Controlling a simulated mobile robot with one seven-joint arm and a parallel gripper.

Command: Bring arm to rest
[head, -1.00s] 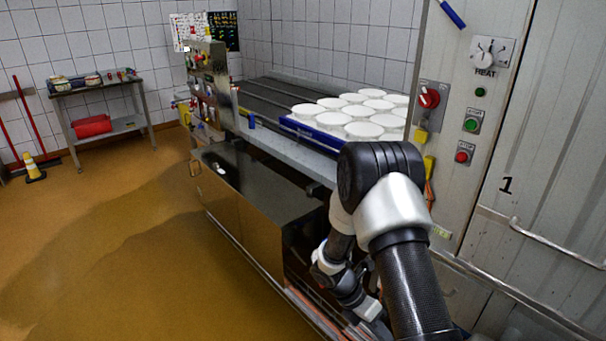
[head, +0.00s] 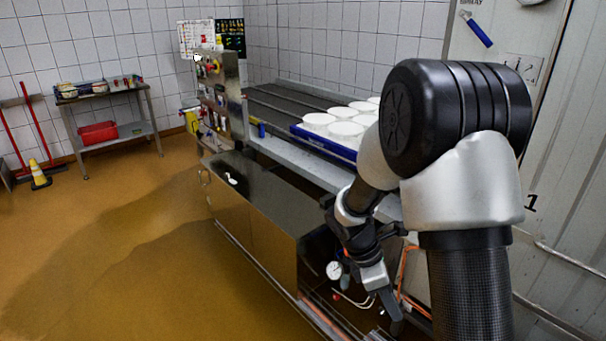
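My arm fills the right of the head view, its elbow large and raised, and its forearm reaching down and away. My gripper (head: 390,308) hangs at the lower end of the arm, in front of the open lower part of the machine. It is small, dark and seen from behind and above, so its fingers do not show clearly and I cannot tell whether they are apart. I see nothing held in it.
The steel machine (head: 255,222) runs along the middle, with white moulds (head: 345,131) on its blue-edged tray (head: 318,141). A pressure gauge (head: 334,270) and hoses sit near my gripper. A side table (head: 116,92) stands back left. The brown floor (head: 110,260) at left is clear.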

